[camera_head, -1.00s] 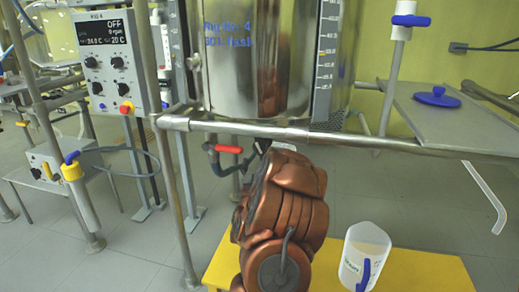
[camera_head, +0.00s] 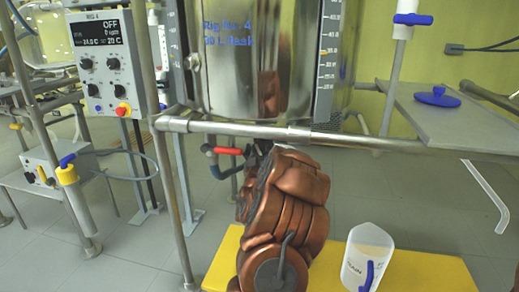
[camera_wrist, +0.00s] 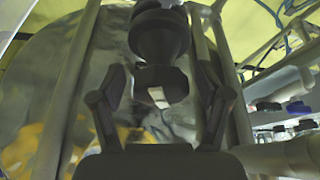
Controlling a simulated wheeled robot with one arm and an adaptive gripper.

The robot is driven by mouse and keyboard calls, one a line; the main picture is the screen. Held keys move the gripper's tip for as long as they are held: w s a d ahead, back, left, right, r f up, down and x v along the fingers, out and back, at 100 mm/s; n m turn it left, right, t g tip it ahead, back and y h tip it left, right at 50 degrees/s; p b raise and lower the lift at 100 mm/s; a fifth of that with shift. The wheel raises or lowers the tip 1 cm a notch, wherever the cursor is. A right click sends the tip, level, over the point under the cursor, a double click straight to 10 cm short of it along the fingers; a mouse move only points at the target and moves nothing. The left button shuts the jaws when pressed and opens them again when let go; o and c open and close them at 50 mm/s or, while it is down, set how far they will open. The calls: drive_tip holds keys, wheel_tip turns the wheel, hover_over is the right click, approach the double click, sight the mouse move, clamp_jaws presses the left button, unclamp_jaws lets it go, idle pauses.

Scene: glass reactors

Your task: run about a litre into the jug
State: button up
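The jug (camera_head: 366,262), white and translucent with a blue handle, stands upright on a yellow platform (camera_head: 425,272). Its fill cannot be told. The large shiny vessel (camera_head: 240,85), marked Rig No. 4, hangs above and behind my arm. A red-handled valve (camera_head: 228,151) sits below the vessel, its handle roughly level. My copper arm hides most of my gripper in the head view. In the wrist view my gripper (camera_wrist: 158,72) is open, with its fingers apart on either side of a dark fitting (camera_wrist: 158,42) with a pale square end. Contact cannot be told.
A metal rail (camera_head: 270,130) crosses in front of the vessel. A control box (camera_head: 105,60) reading OFF stands left. A grey shelf (camera_head: 430,115) with a blue lid (camera_head: 437,96) is at right, with a bent tube (camera_head: 487,195) below.

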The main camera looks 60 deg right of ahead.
drive_tip(key=c, duration=1.1)
drive_tip(key=shift+m+p, duration=0.45)
drive_tip(key=shift+m, duration=0.05)
drive_tip(key=m+g+p, duration=0.1)
drive_tip(key=m+p, duration=0.1)
drive_tip(key=m, duration=0.1)
drive_tip(key=shift+r+g+h, duration=0.15)
drive_tip(key=shift+g+h, duration=0.25)
drive_tip(key=m+g+p, duration=0.1)
drive_tip(key=m+g, duration=0.1)
drive_tip(key=m, duration=0.1)
drive_tip(key=m+g+h+p, duration=0.1)
drive_tip(key=m, duration=0.2)
drive_tip(key=shift+w+m+g, duration=0.1)
drive_tip(key=shift+m+g, duration=0.3)
drive_tip(key=m+g, duration=0.1)
drive_tip(key=m, duration=0.2)
drive_tip(key=m+g, duration=0.1)
drive_tip(key=m, duration=0.2)
drive_tip(key=shift+a+g+y+p, duration=0.1)
drive_tip(key=shift+g+y+p, duration=0.2)
drive_tip(key=shift+g+p, duration=0.1)
drive_tip(key=shift+m+g+y+b, duration=0.3)
drive_tip(key=shift+m+g, duration=0.15)
drive_tip(key=shift+m, duration=0.8)
drive_tip(key=shift+m+g+y+b, duration=0.15)
drive_tip(key=shift+m+g+y, duration=0.25)
drive_tip(key=shift+m, duration=0.85)
